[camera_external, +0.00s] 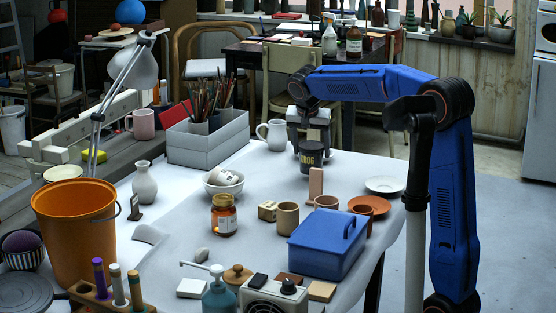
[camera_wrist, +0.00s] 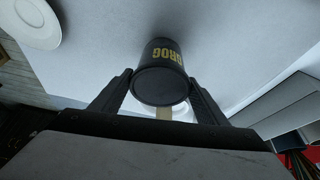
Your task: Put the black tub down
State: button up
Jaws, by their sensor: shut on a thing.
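The black tub (camera_external: 311,158), with GROG in yellow letters, is toward the far side of the white-covered table (camera_external: 265,180). My gripper (camera_external: 312,140) reaches down over it from the arm above. In the wrist view the tub (camera_wrist: 161,82) sits between the two fingers of my gripper (camera_wrist: 162,80), which is shut on it, one finger on each side. The tub looks upright in the external view. I cannot tell whether its base touches the table or hangs just above it.
A white jug (camera_external: 273,134) stands left of the tub, and a grey box (camera_external: 208,145) of brushes beyond it. A tan upright block (camera_external: 315,185) is in front. A white plate (camera_external: 385,185) lies to the right. A blue lidded box (camera_external: 326,243) stands nearer.

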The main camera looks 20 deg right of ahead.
jog(key=shift+f, duration=1.05)
jog(key=shift+f, duration=0.1)
jog(key=o, duration=1.3)
jog(key=v, duration=1.2)
